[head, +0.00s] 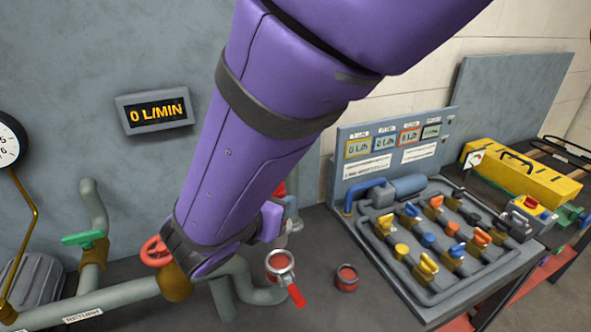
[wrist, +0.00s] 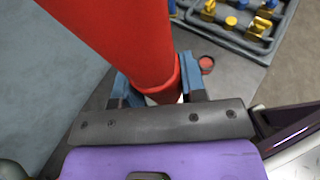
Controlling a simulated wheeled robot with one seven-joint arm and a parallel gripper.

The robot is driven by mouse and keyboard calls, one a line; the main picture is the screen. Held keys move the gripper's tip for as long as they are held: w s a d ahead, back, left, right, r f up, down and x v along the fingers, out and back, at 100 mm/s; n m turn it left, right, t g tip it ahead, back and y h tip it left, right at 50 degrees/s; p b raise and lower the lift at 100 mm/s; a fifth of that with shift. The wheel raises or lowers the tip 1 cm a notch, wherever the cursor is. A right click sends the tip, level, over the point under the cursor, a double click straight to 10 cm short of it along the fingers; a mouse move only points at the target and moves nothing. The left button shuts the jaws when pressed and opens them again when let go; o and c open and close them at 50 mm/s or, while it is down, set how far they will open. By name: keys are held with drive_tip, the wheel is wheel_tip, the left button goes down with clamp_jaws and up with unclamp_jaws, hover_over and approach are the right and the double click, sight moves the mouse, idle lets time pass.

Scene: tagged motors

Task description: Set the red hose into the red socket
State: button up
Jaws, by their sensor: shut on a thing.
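My gripper (wrist: 162,88) is shut on the red hose (wrist: 135,40) in the wrist view, with one blue finger on each side of its narrower end. In the head view my purple arm hides most of the gripper, and only a sliver of the red hose (head: 291,188) shows beside it. The red socket (head: 281,262), a metal ring with a red inside and a red lever, stands on a grey pipe below and close to my gripper. The hose end is hidden, so I cannot tell its exact gap to the socket.
A small round red-topped cap (head: 347,277) lies on the dark bench right of the socket; it also shows in the wrist view (wrist: 206,63). A valve panel (head: 440,240) stands to the right. A red valve wheel (head: 156,251) and pipes are at left. A flow display (head: 156,110) reads 0 L/MIN.

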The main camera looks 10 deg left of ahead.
drive_tip(key=shift+f, duration=2.35)
drive_tip(key=shift+f, duration=2.45)
drive_tip(key=o, duration=1.2)
drive_tip(key=v, duration=1)
drive_tip(key=shift+s+r, duration=0.25)
drive_tip(key=shift+s, duration=0.05)
